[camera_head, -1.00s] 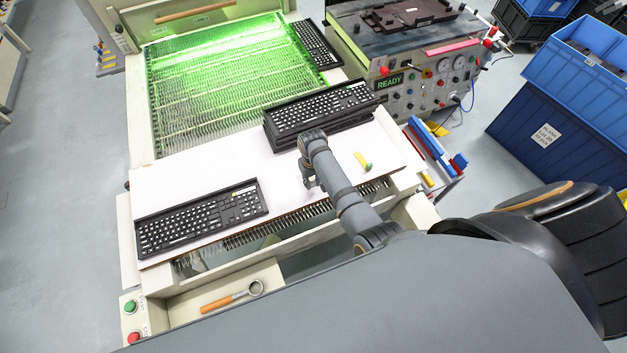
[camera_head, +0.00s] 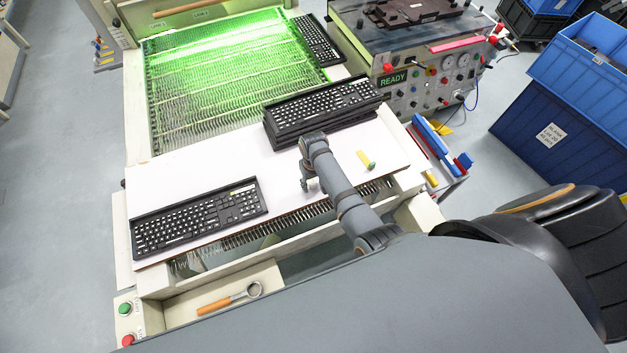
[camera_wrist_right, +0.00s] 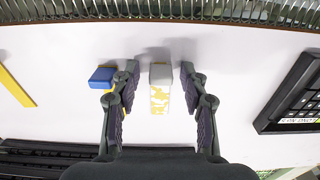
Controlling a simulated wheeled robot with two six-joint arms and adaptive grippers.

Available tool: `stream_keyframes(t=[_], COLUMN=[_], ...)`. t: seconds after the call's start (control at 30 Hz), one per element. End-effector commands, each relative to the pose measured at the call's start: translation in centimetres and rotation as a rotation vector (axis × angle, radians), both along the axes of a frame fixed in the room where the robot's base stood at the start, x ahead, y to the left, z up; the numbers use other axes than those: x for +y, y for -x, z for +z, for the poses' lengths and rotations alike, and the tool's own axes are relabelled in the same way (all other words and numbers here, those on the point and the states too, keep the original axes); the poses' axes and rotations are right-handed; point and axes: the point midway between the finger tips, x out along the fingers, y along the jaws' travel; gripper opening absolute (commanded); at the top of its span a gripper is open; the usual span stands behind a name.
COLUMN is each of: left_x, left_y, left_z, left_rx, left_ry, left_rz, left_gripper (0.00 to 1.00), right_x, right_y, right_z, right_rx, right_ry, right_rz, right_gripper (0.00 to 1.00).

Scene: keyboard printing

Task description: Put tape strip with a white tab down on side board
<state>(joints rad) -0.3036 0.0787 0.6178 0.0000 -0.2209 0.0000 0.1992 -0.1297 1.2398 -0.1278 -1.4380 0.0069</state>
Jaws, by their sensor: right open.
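The tape strip with the white tab (camera_wrist_right: 161,77) shows in the right wrist view, with a yellow-and-white patterned strip below the pale tab. It appears to lie on the white side board (camera_head: 215,172). My right gripper (camera_wrist_right: 158,80) is open, with one finger on each side of the strip and a visible gap to both. In the head view my right gripper (camera_head: 309,184) is low over the middle of the board, and its arm hides the strip there. My left gripper is not in view.
A strip with a blue tab (camera_wrist_right: 102,77) lies just left of the fingers in the wrist view. A yellow strip with a green tab (camera_head: 369,164) lies on the board's right. A keyboard (camera_head: 198,218) lies left, a keyboard stack (camera_head: 322,108) at the back.

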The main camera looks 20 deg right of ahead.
Motion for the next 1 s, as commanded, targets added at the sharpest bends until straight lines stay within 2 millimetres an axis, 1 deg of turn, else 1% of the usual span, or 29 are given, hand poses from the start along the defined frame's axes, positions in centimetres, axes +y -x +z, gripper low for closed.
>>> stream_keyframes(t=[0.07, 0.17, 0.4, 0.5, 0.6, 0.73, 1.0], left_x=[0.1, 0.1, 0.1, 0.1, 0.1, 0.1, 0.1], left_y=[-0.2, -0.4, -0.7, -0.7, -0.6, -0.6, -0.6], left_z=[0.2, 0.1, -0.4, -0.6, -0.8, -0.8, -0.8], left_rx=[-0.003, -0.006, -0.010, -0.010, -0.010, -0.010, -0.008], left_ry=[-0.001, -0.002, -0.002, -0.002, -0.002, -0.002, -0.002], left_rz=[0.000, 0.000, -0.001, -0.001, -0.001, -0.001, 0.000], left_gripper=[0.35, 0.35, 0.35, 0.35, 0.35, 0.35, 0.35], right_x=[0.0, 0.1, 0.1, 0.1, 0.0, 0.0, 0.0], right_y=[-0.1, -0.1, -0.1, -0.1, -0.1, 0.0, 0.0], right_z=[0.7, 2.6, 8.4, 10.3, 11.6, 12.3, 12.3], right_rx=[-0.002, -0.005, -0.005, -0.004, -0.003, -0.001, 0.000], right_ry=[0.000, -0.002, -0.001, -0.002, 0.000, 0.000, 0.000], right_rz=[0.000, 0.000, 0.000, 0.001, 0.000, 0.000, 0.000], right_gripper=[0.44, 0.44, 0.44, 0.44, 0.44, 0.44, 0.44])
